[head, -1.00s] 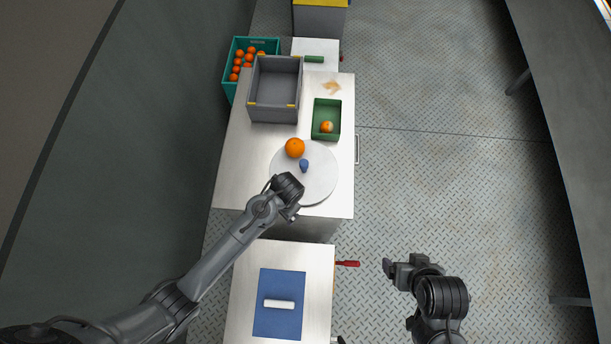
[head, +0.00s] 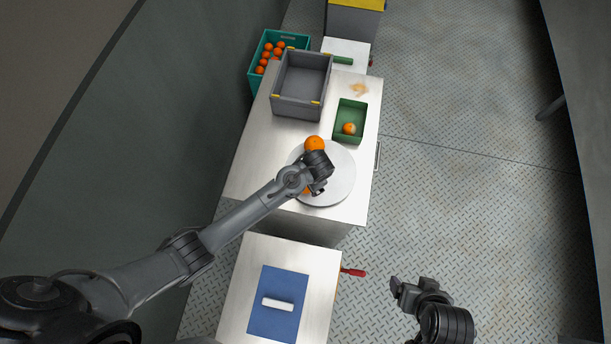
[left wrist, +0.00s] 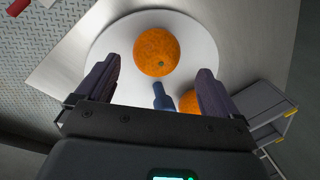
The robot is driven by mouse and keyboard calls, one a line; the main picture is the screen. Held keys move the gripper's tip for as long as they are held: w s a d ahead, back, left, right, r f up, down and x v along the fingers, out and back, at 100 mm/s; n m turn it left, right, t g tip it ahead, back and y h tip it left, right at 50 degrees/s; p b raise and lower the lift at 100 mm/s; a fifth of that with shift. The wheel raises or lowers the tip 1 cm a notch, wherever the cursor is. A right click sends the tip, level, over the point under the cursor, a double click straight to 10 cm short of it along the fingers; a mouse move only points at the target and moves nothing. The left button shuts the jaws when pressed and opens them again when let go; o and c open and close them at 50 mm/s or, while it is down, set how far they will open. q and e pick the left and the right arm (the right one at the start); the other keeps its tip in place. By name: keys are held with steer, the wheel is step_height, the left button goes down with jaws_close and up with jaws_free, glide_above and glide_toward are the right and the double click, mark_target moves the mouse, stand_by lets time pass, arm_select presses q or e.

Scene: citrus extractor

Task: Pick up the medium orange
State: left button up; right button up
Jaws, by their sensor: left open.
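One orange (head: 314,144) sits at the far left edge of the round white disc (head: 342,188). A second orange (head: 307,191) is mostly hidden under my left gripper (head: 319,189). In the left wrist view, one whole orange (left wrist: 157,52) shows on the disc, between and beyond the open fingers of my left gripper (left wrist: 156,72), with no clear contact. Another orange (left wrist: 190,103) is partly hidden behind the right-hand finger. A blue peg (left wrist: 162,97) stands between the fingers. I cannot tell which orange is the medium one. My right gripper (head: 398,288) hangs away from the tables; its jaw state is unclear.
A green tray (head: 349,107) holds another orange (head: 349,128). A grey bin (head: 302,112) stands behind the disc; a teal crate (head: 262,92) of several oranges is beyond. A blue mat (head: 262,315) with a white bar lies on the nearer table. A red handle (head: 354,271) sticks out.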

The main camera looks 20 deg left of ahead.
arm_select(q)
steer(key=shift+s+x, duration=0.15)
steer(key=shift+x, duration=1.05)
steer(key=shift+s+x, duration=0.15)
steer(key=shift+x, duration=1.1)
steer(key=shift+d, duration=0.1)
steer(key=shift+c, duration=0.4)
steer(key=c, duration=1.1)
steer(key=shift+r, duration=0.1)
